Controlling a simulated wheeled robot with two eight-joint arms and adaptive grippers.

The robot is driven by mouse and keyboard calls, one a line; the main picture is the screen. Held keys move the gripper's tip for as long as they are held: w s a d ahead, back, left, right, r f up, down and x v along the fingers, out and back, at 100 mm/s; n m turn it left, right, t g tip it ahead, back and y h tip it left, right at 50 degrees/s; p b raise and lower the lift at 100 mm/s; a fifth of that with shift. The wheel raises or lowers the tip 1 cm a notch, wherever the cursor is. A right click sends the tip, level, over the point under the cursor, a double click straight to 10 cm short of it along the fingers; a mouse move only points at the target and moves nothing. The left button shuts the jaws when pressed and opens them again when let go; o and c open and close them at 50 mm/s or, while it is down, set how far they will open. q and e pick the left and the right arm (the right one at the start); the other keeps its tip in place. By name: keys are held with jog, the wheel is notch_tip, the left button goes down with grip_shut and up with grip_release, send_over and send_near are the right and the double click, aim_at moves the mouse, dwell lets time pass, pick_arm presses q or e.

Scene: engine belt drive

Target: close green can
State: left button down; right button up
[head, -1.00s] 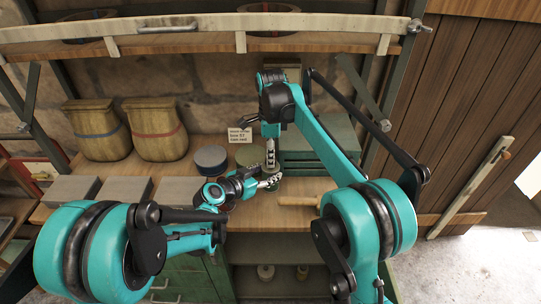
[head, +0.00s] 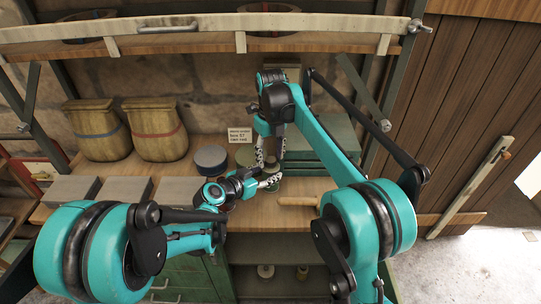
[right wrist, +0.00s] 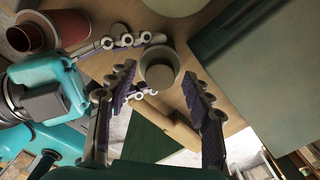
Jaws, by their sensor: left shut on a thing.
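The green can (head: 274,171) stands over the front part of the bench, partly hidden by my fingers. In the right wrist view, its round top (right wrist: 159,68) shows a raised rim around a paler circle; I cannot tell whether that is a seated lid or the inside. My left gripper (head: 270,179) is shut on the can, with a finger on each side of it. My right gripper (head: 270,158) points down over the can. Its fingers are spread apart in the right wrist view (right wrist: 162,88), and nothing is held between them.
A blue-grey round tin (head: 211,157) and a flat green round thing (head: 245,155) are behind my left gripper. Green boxes (head: 335,140) stand to the right. A wooden roller (head: 298,201) lies near the front edge.

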jog(key=shift+r, duration=2.25)
jog(key=shift+o, duration=0.6)
